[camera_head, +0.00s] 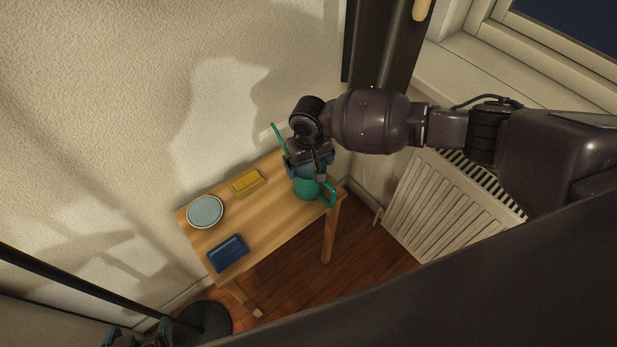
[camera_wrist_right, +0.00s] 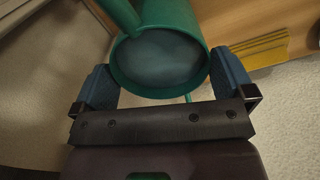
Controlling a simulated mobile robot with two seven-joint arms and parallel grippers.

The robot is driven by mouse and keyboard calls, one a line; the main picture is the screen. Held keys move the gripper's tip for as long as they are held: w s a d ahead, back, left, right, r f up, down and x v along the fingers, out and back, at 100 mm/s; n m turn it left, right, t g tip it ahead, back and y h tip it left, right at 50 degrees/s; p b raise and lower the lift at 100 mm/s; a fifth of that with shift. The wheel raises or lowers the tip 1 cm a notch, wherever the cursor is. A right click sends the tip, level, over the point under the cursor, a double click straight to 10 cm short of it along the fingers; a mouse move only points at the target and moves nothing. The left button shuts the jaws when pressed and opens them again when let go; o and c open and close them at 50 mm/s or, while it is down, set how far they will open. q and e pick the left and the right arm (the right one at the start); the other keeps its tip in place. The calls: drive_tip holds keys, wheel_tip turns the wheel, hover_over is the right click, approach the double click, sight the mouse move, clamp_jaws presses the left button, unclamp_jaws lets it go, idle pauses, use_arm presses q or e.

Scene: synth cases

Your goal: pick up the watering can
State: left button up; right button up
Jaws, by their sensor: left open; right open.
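The green watering can (camera_head: 306,189) stands at the right end of a small wooden table. Its thin spout (camera_head: 278,138) points up and to the left, and its handle (camera_head: 328,194) is on the right. My right gripper (camera_head: 309,170) is over the can from above and hides part of its top. In the right wrist view the can's round open rim (camera_wrist_right: 160,88) lies between the two blue fingers, which are apart; I cannot tell if they touch it. My left gripper (camera_head: 139,335) is at the bottom left edge, open, partly cut off and away from the table.
A white radiator (camera_head: 445,205) stands to the right. A dark round stand base (camera_head: 204,322) is on the floor.

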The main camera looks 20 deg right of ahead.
drive_tip(key=shift+f, duration=0.7)
drive_tip(key=shift+r, duration=0.1)
drive_tip(key=c, duration=1.4)
drive_tip(key=shift+r, duration=0.1)
